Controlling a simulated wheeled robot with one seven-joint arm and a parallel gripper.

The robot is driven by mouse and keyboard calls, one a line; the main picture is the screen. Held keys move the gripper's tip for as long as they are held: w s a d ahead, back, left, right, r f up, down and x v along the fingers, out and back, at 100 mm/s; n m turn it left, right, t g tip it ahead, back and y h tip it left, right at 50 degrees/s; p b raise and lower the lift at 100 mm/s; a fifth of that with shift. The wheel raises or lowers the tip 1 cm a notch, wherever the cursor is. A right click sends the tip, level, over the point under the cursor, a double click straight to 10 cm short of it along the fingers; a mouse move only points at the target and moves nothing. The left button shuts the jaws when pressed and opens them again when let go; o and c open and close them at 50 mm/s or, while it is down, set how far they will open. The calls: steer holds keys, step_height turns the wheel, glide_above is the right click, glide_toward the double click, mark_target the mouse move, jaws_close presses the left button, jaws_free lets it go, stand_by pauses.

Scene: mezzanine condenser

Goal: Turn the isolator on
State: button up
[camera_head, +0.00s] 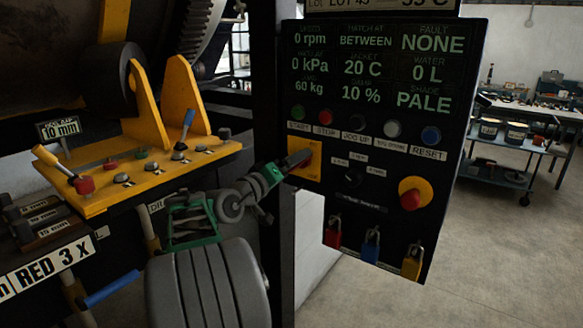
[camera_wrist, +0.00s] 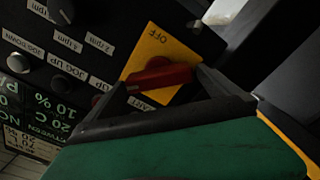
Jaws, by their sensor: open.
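The isolator is a yellow plate (camera_head: 312,174) with a red handle on the left of the black control panel. In the wrist view the yellow plate (camera_wrist: 152,52) is marked OFF near its upper corner. Its other label, by the lower edge, is partly hidden. The red handle (camera_wrist: 160,77) lies across the plate. My gripper (camera_head: 297,160) is at the isolator and covers much of the handle in the head view. In the wrist view my gripper (camera_wrist: 163,82) is open, with its black fingertips at either end of the handle. I cannot tell whether they touch it.
The display panel (camera_head: 376,70) carries several buttons, a red emergency knob (camera_head: 411,200) on yellow, and padlocks (camera_head: 371,245) below. A yellow lever bench (camera_head: 150,170) stands at the left. A cart (camera_head: 500,150) is at the back right, with open floor before it.

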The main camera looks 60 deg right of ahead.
steer(key=a+b, duration=0.1)
steer(key=a, duration=0.5)
steer(key=shift+w, duration=0.4)
